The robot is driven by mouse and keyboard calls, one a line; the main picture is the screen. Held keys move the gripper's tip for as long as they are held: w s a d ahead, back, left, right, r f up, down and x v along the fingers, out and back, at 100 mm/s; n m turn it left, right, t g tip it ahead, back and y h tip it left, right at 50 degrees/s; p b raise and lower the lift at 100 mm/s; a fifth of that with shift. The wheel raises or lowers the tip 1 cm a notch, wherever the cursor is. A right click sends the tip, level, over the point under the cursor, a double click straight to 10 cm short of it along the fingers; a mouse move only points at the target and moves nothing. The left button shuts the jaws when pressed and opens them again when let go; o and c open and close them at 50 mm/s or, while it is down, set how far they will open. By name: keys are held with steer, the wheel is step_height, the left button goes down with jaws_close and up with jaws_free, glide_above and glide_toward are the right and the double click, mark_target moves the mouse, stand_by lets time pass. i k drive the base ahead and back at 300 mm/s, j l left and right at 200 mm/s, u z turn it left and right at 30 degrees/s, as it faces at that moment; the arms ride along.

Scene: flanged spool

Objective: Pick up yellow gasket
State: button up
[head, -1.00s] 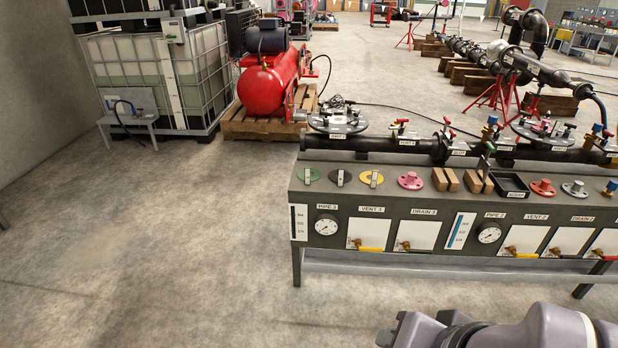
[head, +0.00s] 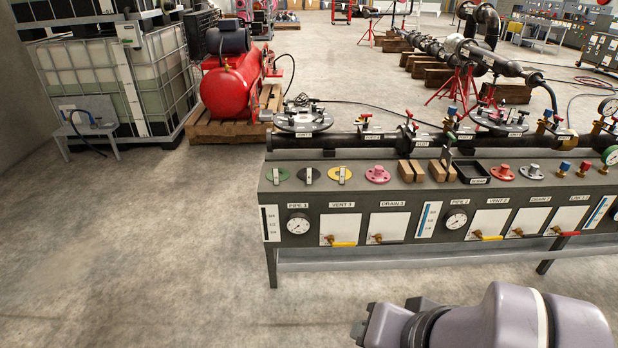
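The yellow gasket (head: 334,179) lies flat on the bench top, toward the left end, as a yellow disc with a pale upright tab or handle on it. A black gasket (head: 304,176) lies to its left and a green gasket (head: 270,175) further left, each with a similar tab. A pink flanged piece (head: 377,173) stands to its right. My arm shows at the bottom right, in front of the bench and well apart from the gasket. Its end points left, but the gripper's fingers cannot be made out.
The grey bench (head: 400,196) carries wooden blocks (head: 412,171), a black tray (head: 474,172), and red and grey flanged pieces. A black pipe (head: 350,141) with valves runs behind. A red tank (head: 232,92) stands on a pallet at back left. The floor left of the bench is clear.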

mark_target(341, 167)
steer(key=i+j, duration=0.25)
steer(key=i, duration=0.25)
steer(key=i+j, duration=0.25)
steer(key=i, duration=0.25)
steer(key=i+j+z, duration=0.1)
steer(key=i+j, duration=0.15)
steer(key=i, duration=0.2)
steer(key=i+j, duration=0.25)
steer(key=i, duration=0.25)
steer(key=i+j, duration=0.3)
steer(key=i, duration=0.2)
